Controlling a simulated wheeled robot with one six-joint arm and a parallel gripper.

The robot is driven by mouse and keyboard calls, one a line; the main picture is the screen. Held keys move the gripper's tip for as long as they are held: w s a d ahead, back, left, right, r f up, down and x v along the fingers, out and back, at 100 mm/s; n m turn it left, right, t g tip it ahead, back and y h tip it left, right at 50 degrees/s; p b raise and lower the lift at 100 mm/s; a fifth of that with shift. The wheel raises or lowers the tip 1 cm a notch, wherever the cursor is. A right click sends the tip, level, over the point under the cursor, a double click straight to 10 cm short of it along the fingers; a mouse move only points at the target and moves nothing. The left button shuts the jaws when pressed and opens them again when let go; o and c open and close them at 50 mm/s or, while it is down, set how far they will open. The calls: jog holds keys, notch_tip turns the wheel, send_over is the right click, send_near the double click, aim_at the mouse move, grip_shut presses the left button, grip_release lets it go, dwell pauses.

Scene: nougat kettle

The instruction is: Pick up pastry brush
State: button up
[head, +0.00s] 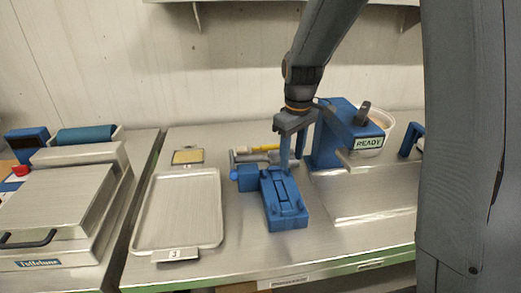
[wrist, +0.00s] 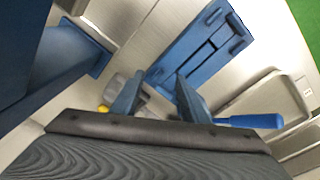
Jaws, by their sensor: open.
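My gripper (head: 291,165) is open, pointing down over the bench behind the blue fixture. In the wrist view its two fingers (wrist: 160,90) stand apart with nothing clearly between them. A yellow-handled tool (head: 264,148) lies just behind and left of the fingers, and a yellow bit of it shows at the left finger in the wrist view (wrist: 104,109). A blue handle (wrist: 250,121) sticks out right of the fingers in the wrist view. I cannot tell for certain which of these is the pastry brush; the fingers and fixture hide part of the area.
The blue fixture (head: 284,205) stands in front of the gripper. A blue machine with a READY sign (head: 369,143) and a kettle stands close on the right. An empty metal tray (head: 178,210) lies left, with a small framed plate (head: 188,156) behind it.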

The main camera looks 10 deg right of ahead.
aim_at(274, 145)
jog(key=w+n, duration=0.3)
jog(key=w, duration=0.4)
jog(key=w+f+n, duration=0.1)
jog(key=w+n, duration=0.3)
jog(key=w, duration=0.4)
jog(key=w+n+b, duration=0.1)
jog(key=w+n, duration=0.3)
jog(key=w, duration=0.3)
jog(key=shift+w+a+f+g, duration=0.15)
jog(key=shift+a+f+g, duration=0.2)
jog(key=shift+a+g, duration=0.05)
jog(key=shift+w+f, duration=0.15)
jog(key=shift+f, duration=0.4)
jog(key=shift+w+d+f+p, duration=0.1)
jog(key=shift+f+p, duration=0.8)
jog(key=shift+f, duration=0.75)
jog(key=shift+w+d+f+p, duration=0.1)
jog(key=shift+f+p, duration=0.75)
jog(key=shift+f, duration=0.8)
grip_shut()
jog(key=shift+s, duration=0.1)
notch_tip(274, 145, up, 10)
jog(key=b, duration=0.3)
jog(key=shift+b, duration=0.3)
